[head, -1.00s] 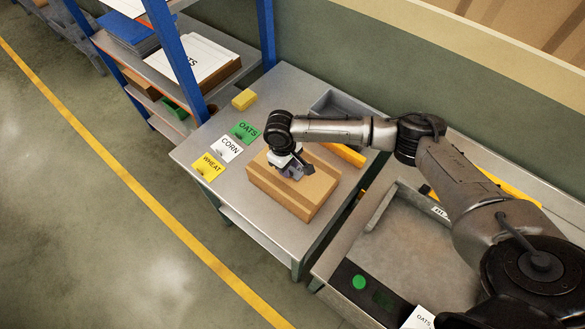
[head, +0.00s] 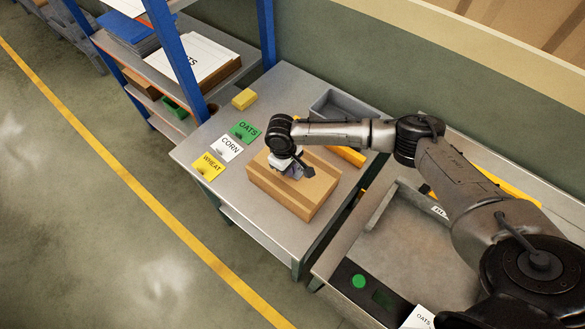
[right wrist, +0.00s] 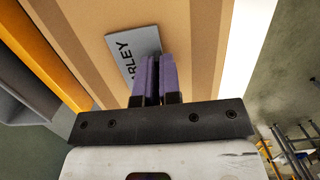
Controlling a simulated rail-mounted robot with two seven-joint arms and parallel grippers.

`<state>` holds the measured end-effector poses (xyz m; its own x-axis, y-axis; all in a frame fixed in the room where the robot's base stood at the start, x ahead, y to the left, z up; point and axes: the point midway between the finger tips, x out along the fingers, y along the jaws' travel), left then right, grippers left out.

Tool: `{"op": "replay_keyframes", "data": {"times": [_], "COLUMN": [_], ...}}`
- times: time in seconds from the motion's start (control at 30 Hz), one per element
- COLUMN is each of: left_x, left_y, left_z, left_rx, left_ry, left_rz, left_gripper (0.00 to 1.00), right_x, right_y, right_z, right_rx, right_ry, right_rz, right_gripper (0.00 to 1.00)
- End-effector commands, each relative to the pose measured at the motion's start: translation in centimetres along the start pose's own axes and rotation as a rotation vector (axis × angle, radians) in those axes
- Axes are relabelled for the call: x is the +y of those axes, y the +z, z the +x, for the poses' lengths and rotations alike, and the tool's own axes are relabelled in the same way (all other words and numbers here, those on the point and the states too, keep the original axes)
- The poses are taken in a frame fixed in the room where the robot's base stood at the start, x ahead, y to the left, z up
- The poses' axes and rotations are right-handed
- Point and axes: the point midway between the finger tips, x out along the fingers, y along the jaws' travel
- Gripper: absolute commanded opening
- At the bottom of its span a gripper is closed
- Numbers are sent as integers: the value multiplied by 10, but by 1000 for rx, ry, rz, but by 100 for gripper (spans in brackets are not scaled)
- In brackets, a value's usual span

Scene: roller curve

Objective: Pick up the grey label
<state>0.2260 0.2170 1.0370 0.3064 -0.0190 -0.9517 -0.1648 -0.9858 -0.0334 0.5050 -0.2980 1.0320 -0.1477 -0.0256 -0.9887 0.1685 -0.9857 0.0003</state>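The grey label (right wrist: 135,45), with dark letters of which "ARLEY" shows, lies over the top of a brown cardboard box (right wrist: 195,20) in the right wrist view. My right gripper (right wrist: 155,62) has its purple fingers close together at the label, shut on it with a narrow dark gap between them. The fingers hide part of the label and the spot where they grip. In the head view the right gripper (head: 295,172) is over the box (head: 310,195) and the label is mostly hidden beneath it. My left gripper is not in view.
Green OATS (head: 244,131), white CORN (head: 228,148) and yellow WHEAT (head: 207,165) labels lie on the metal table (head: 235,205) left of the box. A yellow block (head: 244,98) and a grey bin (head: 338,107) are behind. A blue-posted shelf (head: 168,50) stands at the table's left.

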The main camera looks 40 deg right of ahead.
Motion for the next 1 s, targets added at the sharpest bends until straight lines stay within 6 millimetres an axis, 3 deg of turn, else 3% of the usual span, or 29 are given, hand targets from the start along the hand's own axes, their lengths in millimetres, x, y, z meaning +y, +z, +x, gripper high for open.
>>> {"op": "replay_keyframes", "data": {"times": [0.37,0.57,0.67,1.0], "left_x": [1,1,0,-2], "left_y": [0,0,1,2], "left_z": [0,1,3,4], "left_rx": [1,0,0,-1], "left_ry": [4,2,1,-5], "left_rz": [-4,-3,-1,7], "left_gripper": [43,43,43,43], "right_x": [0,1,0,34], "right_y": [0,3,6,75], "right_z": [-4,-24,-43,-72], "right_rx": [1,3,4,-1], "right_ry": [0,1,-1,2], "right_rz": [0,0,-1,2], "right_gripper": [0,0,0,0]}}
